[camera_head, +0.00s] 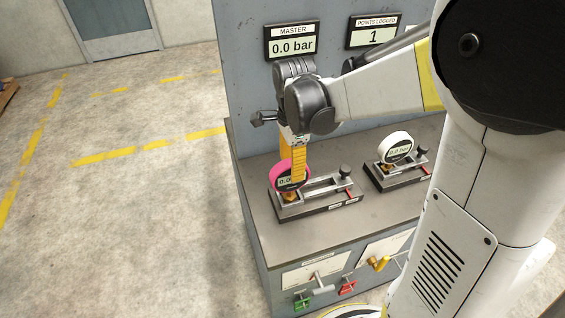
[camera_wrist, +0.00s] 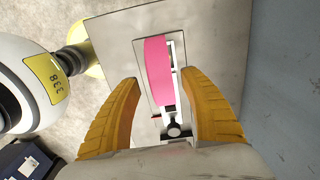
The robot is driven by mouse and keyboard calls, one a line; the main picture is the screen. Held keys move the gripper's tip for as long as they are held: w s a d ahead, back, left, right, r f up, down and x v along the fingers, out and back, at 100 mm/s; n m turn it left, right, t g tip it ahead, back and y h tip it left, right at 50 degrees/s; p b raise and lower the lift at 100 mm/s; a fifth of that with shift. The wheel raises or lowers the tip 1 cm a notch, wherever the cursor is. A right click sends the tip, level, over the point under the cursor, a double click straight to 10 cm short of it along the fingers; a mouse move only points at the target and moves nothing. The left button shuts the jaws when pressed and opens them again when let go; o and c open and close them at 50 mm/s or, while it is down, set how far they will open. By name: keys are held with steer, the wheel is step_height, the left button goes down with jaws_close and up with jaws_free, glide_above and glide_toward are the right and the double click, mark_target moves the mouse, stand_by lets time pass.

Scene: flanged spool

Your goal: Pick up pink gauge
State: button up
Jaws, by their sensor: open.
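The pink gauge (camera_head: 275,176) has a pink rim and a dark face with a small display. It stands in the left clamp fixture (camera_head: 320,205) on the bench, on a brass fitting. In the wrist view its pink edge (camera_wrist: 157,70) lies ahead of and between my fingers. My gripper (camera_head: 297,178) points down at the gauge, and its yellow finger hides part of the face. In the wrist view my gripper (camera_wrist: 160,75) is open, with a finger on each side of the gauge and visible gaps. Contact is not visible.
A white gauge (camera_head: 396,149) stands in a second fixture to the right. The grey bench (camera_head: 262,222) has valve handles on its front. A panel behind carries a "MASTER 0.0 bar" display (camera_head: 292,42) and a "POINTS LOGGED 1" display (camera_head: 372,34). The floor at left is open.

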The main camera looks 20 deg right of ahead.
mark_target(290, 183)
steer(key=f+b, duration=0.1)
steer(key=f, duration=0.3)
steer(key=f+b, duration=0.2)
steer(key=f, duration=0.2)
steer(key=shift+w+a, duration=0.1)
steer(key=shift+w, duration=0.1)
steer(key=shift+r, duration=0.15)
steer(key=shift+s, duration=0.1)
jaws_close()
